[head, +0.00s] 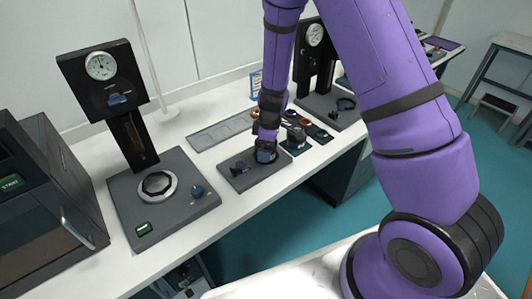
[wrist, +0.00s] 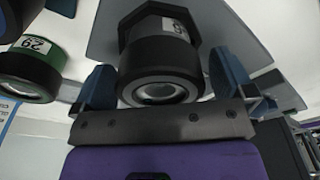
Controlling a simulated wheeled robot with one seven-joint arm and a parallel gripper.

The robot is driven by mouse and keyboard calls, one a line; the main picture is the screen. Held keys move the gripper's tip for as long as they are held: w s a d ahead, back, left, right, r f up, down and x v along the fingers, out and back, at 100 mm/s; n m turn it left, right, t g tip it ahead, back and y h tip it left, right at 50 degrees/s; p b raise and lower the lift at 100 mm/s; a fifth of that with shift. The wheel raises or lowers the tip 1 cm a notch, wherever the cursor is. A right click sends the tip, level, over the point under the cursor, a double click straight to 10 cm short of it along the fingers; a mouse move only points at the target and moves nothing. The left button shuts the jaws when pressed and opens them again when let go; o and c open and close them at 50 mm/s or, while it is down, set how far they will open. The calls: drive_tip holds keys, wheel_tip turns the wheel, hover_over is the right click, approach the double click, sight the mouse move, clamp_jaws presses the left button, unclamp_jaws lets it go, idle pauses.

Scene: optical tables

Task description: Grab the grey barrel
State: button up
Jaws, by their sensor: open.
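A dark grey, near-black barrel (wrist: 160,60) with a white label and a glassy round end fills the upper middle of the wrist view. My gripper (wrist: 163,88) is open, with one blue finger on each side of this barrel. I cannot tell whether either finger touches it. In the head view my gripper (head: 265,153) points down over a small dark grey base plate (head: 240,180) on the white table. The barrel is mostly hidden there behind my gripper.
A green-ringed barrel (wrist: 32,72) labelled 29 is at the left in the wrist view. A gauge stand (head: 130,110) stands left, another (head: 315,75) behind my arm. A dark box (head: 45,190) is at the far left. A flat grey panel (head: 215,133) lies behind the plate.

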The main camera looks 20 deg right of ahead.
drive_tip(key=shift+f, duration=0.2)
drive_tip(key=c, duration=1)
drive_tip(key=shift+o, duration=0.2)
